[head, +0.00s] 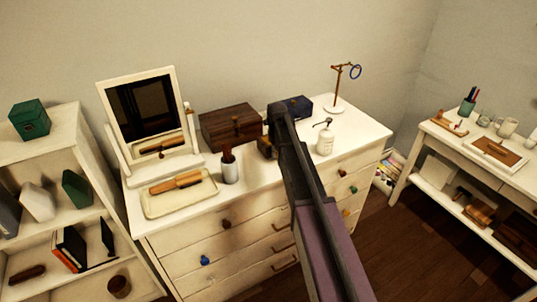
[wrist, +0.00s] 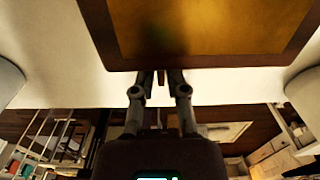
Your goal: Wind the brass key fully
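My gripper (head: 273,140) is over the white dresser top, at the right end of a dark wooden box (head: 228,127). A small brown block (head: 264,147) shows beside it, partly hidden by my arm. In the wrist view, a dark wood-framed item with a golden panel (wrist: 205,28) fills the top. My gripper (wrist: 161,80) has its two fingertips apart just below that item's edge. A thin brown upright piece (wrist: 161,77) shows between them, seemingly with small gaps on both sides. It may be the brass key; its shape and any contact are unclear.

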